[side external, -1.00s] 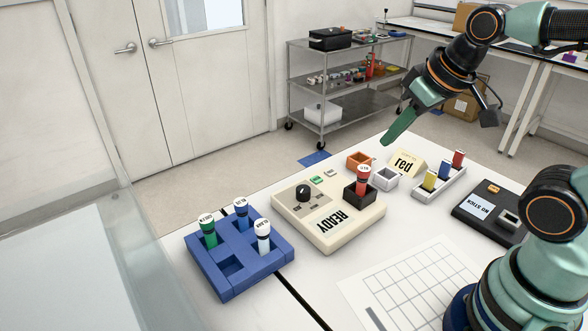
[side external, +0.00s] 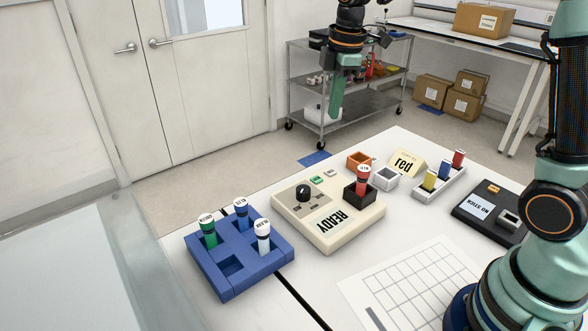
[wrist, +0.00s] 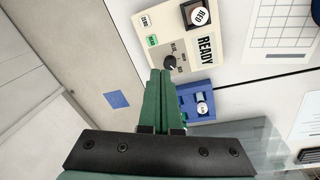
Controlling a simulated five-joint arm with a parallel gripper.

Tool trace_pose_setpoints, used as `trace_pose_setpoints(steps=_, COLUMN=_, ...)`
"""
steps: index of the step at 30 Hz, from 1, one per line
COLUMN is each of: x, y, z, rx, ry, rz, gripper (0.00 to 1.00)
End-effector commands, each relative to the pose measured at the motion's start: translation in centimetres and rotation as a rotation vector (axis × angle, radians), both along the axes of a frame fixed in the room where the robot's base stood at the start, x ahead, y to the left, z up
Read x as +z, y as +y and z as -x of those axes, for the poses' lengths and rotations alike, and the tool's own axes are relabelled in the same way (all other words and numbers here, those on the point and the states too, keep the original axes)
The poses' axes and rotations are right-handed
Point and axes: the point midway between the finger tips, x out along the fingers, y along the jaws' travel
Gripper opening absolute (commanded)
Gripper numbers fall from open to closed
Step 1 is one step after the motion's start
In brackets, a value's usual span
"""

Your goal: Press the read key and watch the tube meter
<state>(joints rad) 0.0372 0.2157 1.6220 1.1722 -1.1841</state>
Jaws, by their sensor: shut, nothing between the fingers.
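The tube meter (side external: 300,226) is a cream box with a black knob (side external: 303,193) and a display reading READY. A red-capped tube (side external: 362,179) labelled RED stands upright in its dark socket (side external: 352,197). The green read key (side external: 316,180) sits at the meter's far edge; in the wrist view this green key (wrist: 152,40) has a white key (wrist: 145,20) beside it. My gripper (side external: 335,116) is shut and empty, pointing down, high above the far side of the table. In the wrist view its green fingers (wrist: 161,74) reach toward the knob, apart from the meter.
A blue rack (side external: 272,263) with green, blue and white tubes stands left of the meter. The grid sheet (side external: 410,290) lies in front.

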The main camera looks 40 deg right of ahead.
Motion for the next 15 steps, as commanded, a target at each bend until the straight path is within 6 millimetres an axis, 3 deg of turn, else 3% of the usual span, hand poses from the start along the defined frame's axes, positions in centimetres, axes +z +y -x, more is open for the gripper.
trace_pose_setpoints(steps=6, x=-3.1, y=-0.5, z=-3.2, rx=0.245, ry=0.082, rz=0.020, gripper=0.00)
trace_pose_setpoints(steps=15, x=-5.3, y=-0.8, z=-4.9, rx=0.415, ry=0.130, rz=0.023, gripper=0.00)
